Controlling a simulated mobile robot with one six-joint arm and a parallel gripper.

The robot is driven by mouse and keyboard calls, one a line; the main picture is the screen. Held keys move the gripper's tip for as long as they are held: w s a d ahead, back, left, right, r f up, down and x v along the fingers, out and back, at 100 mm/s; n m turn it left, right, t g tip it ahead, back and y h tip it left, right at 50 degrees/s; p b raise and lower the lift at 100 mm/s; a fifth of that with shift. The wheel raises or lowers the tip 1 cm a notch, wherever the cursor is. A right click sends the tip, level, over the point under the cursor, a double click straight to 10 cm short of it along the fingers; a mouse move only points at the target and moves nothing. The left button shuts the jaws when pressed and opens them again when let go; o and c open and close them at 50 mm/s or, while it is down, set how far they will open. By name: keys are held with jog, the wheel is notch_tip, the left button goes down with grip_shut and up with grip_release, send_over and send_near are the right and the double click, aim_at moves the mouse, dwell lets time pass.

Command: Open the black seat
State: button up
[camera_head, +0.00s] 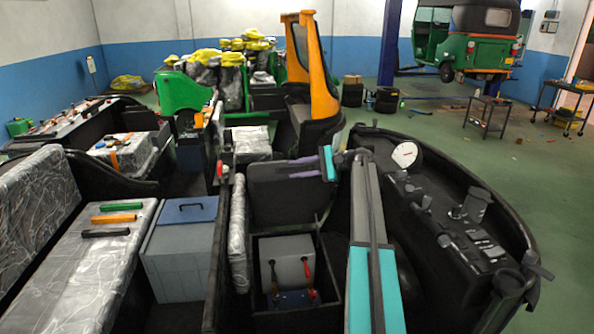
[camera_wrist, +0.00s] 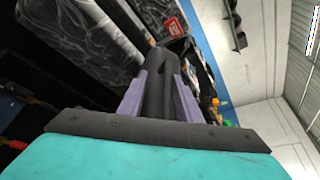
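The black seat (camera_head: 284,193) is a dark panel in the middle of the head view. It stands tilted up behind an open compartment (camera_head: 334,300). A grey box (camera_head: 287,258) with red-handled parts in front shows inside that compartment. My gripper (camera_head: 298,168) reaches in from the right at the panel's upper edge. In the wrist view the two purple fingers of my gripper (camera_wrist: 160,98) lie on either side of a black edge (camera_wrist: 160,68), which appears to be the seat's. They look closed on it, though the contact is partly hidden.
A dashboard with a white gauge (camera_head: 406,155) and levers lies right of my arm. A silver-wrapped panel (camera_head: 238,235) stands left of the compartment. Further left are a blue-lidded grey box (camera_head: 182,255) and wrapped benches. Open green floor lies at the far right.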

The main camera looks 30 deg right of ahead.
jog(key=shift+s+d, duration=0.1)
jog(key=shift+p+v, duration=1.75)
jog(key=shift+v, duration=1.85)
